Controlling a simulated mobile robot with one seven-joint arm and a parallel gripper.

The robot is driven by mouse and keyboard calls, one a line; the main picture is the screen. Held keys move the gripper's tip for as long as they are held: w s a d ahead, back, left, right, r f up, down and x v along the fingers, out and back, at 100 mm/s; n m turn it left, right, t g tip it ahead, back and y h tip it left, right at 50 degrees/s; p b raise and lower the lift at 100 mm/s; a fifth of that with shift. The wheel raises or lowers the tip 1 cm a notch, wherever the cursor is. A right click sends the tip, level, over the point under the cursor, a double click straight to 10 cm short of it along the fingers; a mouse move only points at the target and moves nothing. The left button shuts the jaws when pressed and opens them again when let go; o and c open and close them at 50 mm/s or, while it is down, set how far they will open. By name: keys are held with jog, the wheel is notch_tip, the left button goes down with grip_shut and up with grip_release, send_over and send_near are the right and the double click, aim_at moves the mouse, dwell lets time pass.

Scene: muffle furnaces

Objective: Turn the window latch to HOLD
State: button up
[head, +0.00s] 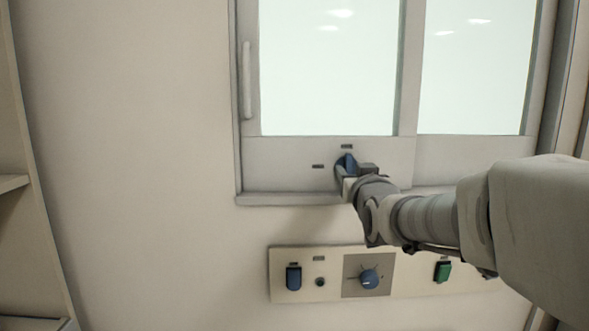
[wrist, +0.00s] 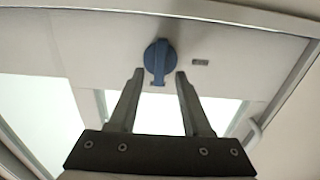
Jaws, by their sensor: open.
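The window latch (head: 347,163) is a blue turn knob on the pale lower rail of the window. In the wrist view the latch (wrist: 159,60) is a round blue disc with a raised grip bar that lies along the picture's vertical. My gripper (head: 356,170) is at the latch in the head view and partly covers it. In the wrist view my gripper (wrist: 158,72) is open, with one finger to each side of the latch's lower end. I cannot tell whether the fingers touch it. Small labels sit above and left of the latch, too small to read.
A vertical window handle (head: 247,80) is at the upper left. Shelving (head: 14,184) stands at the far left; the wall between is clear.

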aim_at(348, 168)
jog(key=shift+w, duration=1.15)
grip_shut()
